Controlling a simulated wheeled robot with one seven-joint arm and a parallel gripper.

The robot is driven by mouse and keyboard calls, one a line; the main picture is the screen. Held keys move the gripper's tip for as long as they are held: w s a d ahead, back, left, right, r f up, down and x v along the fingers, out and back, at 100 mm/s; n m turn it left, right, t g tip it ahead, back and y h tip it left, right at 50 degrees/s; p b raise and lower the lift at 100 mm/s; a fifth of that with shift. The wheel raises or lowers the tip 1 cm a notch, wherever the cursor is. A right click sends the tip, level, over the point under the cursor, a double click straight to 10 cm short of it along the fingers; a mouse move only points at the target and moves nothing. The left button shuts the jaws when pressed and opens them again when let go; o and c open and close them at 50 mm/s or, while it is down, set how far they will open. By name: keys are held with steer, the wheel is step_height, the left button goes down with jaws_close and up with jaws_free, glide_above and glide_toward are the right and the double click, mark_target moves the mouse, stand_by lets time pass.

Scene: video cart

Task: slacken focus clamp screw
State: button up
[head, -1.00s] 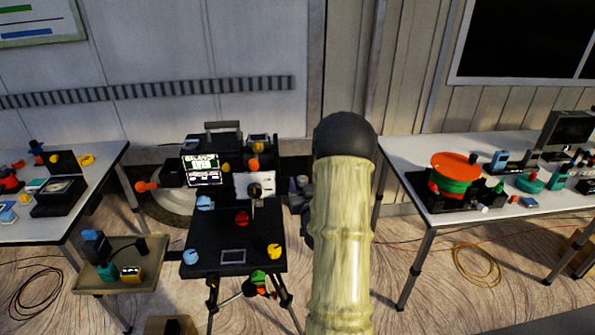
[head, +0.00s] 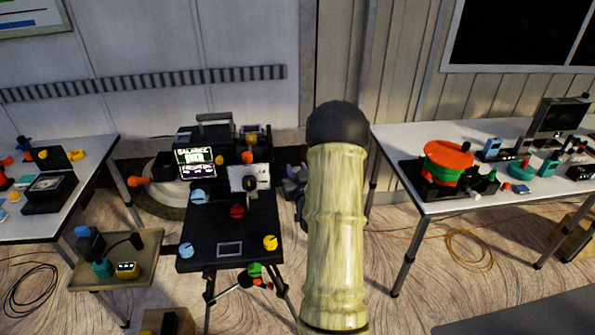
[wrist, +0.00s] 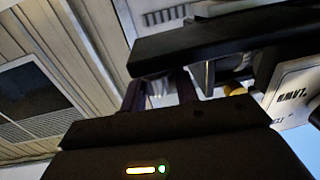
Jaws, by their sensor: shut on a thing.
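The camera rig (head: 215,145) stands on top of the black cart (head: 225,225), with a lit screen (head: 197,164) on its left. My gripper (head: 296,183) is at the right side of the rig, mostly hidden behind my pale forearm. In the wrist view my gripper (wrist: 160,92) shows two dark fingers, shut on a small pale part that appears to be the focus clamp screw. Its shape and exact seating are hard to make out. A dark flat housing (wrist: 215,45) lies just above the fingers. A yellow knob (wrist: 235,89) sits right of them.
Orange (head: 138,181), blue (head: 185,250), red (head: 237,211) and yellow (head: 270,243) knobs sit around the cart. A tray (head: 145,275) with small items is at lower left. Tables stand left (head: 95,160) and right (head: 415,150). Cables lie on the floor.

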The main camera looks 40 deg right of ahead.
mark_target(297, 169)
steer(key=shift+d+f+n+t+y+b, duration=0.1)
steer(key=shift+n+t+y+b, duration=0.3)
steer(key=shift+n+y+b, duration=0.7)
steer(key=shift+n+t+y+b, duration=0.3)
steer(key=shift+n+y, duration=0.5)
steer(key=shift+y, duration=0.9)
steer(key=n+y, duration=0.2)
steer(key=y, duration=0.2)
steer(key=n+y, duration=0.3)
steer(key=shift+y, duration=0.4)
steer(key=n+g+y, duration=0.2)
steer(key=n+y, duration=0.1)
steer(key=y, duration=0.1)
steer(key=n+g+y, duration=0.3)
steer(key=shift+g+y+p, duration=0.3)
steer(key=shift+y+p, duration=0.1)
steer(key=shift+r+n+g+y+p, duration=0.1)
steer(key=shift+n+g+y+p, duration=0.15)
steer(key=shift+n+g+y, duration=0.85)
steer(key=shift+r+n+g+y+p, duration=0.1)
steer(key=shift+n+g+y+p, duration=0.3)
steer(key=shift+n+g, duration=0.8)
steer(key=shift+n+g+y, duration=0.4)
steer(key=shift+g+y, duration=0.1)
steer(key=shift+g, duration=0.9)
steer(key=o, duration=1)
steer(key=shift+f, duration=0.1)
steer(key=shift+c, duration=0.2)
step_height(297, 169, up, 10)
steer(key=shift+r, duration=0.1)
